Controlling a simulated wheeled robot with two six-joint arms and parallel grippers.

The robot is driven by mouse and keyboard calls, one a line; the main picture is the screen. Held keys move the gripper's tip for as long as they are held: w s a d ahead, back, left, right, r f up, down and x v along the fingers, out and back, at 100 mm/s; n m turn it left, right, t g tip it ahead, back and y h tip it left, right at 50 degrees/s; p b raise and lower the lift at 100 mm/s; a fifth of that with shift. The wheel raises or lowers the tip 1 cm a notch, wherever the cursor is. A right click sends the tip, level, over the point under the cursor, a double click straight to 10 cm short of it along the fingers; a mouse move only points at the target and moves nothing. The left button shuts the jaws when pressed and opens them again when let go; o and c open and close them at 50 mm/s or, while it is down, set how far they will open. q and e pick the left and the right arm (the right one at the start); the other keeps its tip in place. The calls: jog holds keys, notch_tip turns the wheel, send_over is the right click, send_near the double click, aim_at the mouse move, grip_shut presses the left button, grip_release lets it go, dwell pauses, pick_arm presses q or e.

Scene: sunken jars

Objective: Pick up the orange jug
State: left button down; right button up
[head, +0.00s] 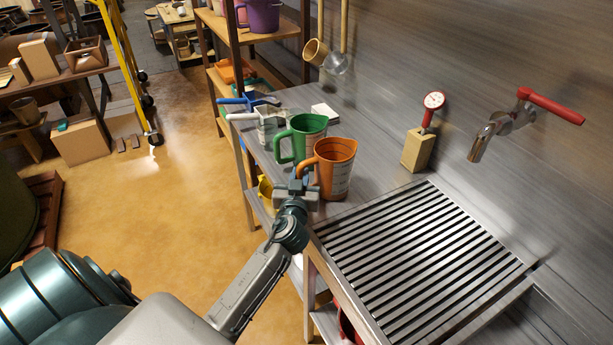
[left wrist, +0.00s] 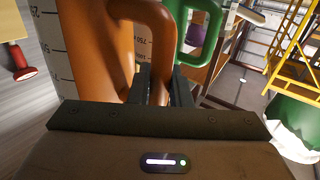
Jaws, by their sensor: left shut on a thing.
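The orange jug (head: 336,168) stands upright on the metal counter (head: 375,160), near its front edge, with its handle toward my left gripper. My left gripper (head: 298,182) is at the handle in the head view. In the left wrist view the jug (left wrist: 95,60) fills the left side, and its handle (left wrist: 155,35) runs down between the dark fingers (left wrist: 160,85) of my left gripper, which are shut on it. The lower end of the handle is hidden by the gripper. My right gripper is not in view.
A green jug (head: 303,137) stands just behind the orange one, with a grey-white jug (head: 268,125) beyond it. A wooden block with a red dial (head: 418,148), a slatted drain grate (head: 420,260) and a red-handled tap (head: 495,130) lie to the right.

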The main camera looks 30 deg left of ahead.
aim_at(299, 170)
pick_arm(q)
jog(key=shift+r, duration=0.45)
notch_tip(299, 170, up, 2)
jog(key=shift+r+b, duration=0.1)
jog(key=shift+b, duration=0.2)
jog(key=d+r+b+v, duration=0.1)
jog(key=b+v, duration=0.2)
jog(key=v, duration=1.3)
jog(key=shift+w+d+r+b, duration=0.2)
jog(key=shift+w+r+b, duration=0.1)
jog(key=shift+b, duration=0.1)
jog(key=c, duration=1.9)
grip_release()
grip_shut()
jog(key=shift+w, duration=0.1)
